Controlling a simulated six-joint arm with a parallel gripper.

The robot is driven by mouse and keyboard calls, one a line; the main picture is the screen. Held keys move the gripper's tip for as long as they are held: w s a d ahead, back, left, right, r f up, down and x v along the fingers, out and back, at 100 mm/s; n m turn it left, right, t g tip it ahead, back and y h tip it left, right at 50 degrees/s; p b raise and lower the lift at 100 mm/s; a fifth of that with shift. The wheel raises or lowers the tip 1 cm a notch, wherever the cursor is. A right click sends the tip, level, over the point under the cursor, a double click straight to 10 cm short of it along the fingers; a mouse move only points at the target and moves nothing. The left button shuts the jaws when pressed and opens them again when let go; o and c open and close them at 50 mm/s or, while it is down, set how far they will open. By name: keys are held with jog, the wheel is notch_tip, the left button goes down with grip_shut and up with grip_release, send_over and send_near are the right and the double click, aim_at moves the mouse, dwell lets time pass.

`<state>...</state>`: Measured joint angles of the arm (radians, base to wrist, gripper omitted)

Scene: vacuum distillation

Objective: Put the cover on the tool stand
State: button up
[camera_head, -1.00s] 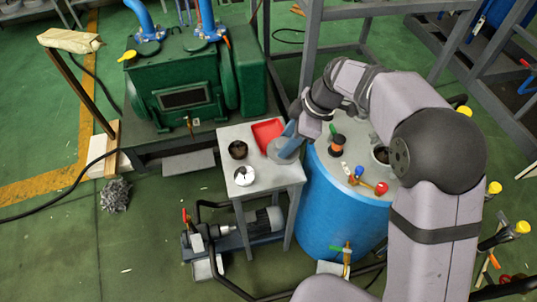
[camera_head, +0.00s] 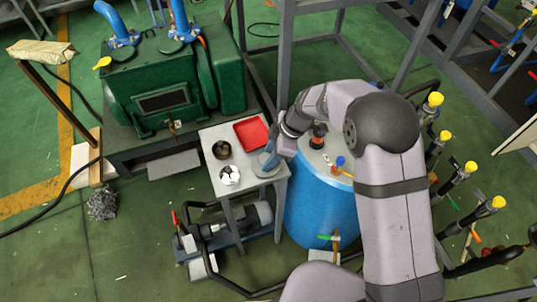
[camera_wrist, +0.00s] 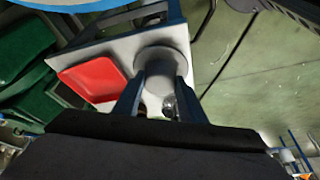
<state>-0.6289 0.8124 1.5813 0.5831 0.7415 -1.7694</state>
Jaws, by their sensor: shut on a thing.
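The cover is a round grey disc (camera_head: 265,165) with a raised middle part. My gripper (camera_head: 273,155) is shut on that middle part, and the disc is at the right side of the tool stand, a small grey table (camera_head: 225,187). In the wrist view the cover (camera_wrist: 163,57) shows beyond the two blue fingertips of my gripper (camera_wrist: 153,85), over the light tabletop (camera_wrist: 110,48). I cannot tell whether the disc touches the top or hovers just above it.
A red tray (camera_head: 251,133), a dark round bowl (camera_head: 221,149) and a white cup (camera_head: 229,175) stand on the table. A blue drum (camera_head: 318,208) with valves is close on the right. A green machine (camera_head: 160,85) stands behind left, and a pump (camera_head: 230,225) sits below.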

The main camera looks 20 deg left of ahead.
jog(key=shift+f+b, duration=0.2)
jog(key=shift+b, duration=0.1)
jog(key=o, duration=1.2)
jog(key=shift+r+p, duration=0.2)
jog(key=shift+p, duration=0.1)
jog(key=b+v, duration=0.2)
jog(key=v, duration=1)
jog(key=shift+b, duration=0.3)
jog(key=shift+d, duration=0.1)
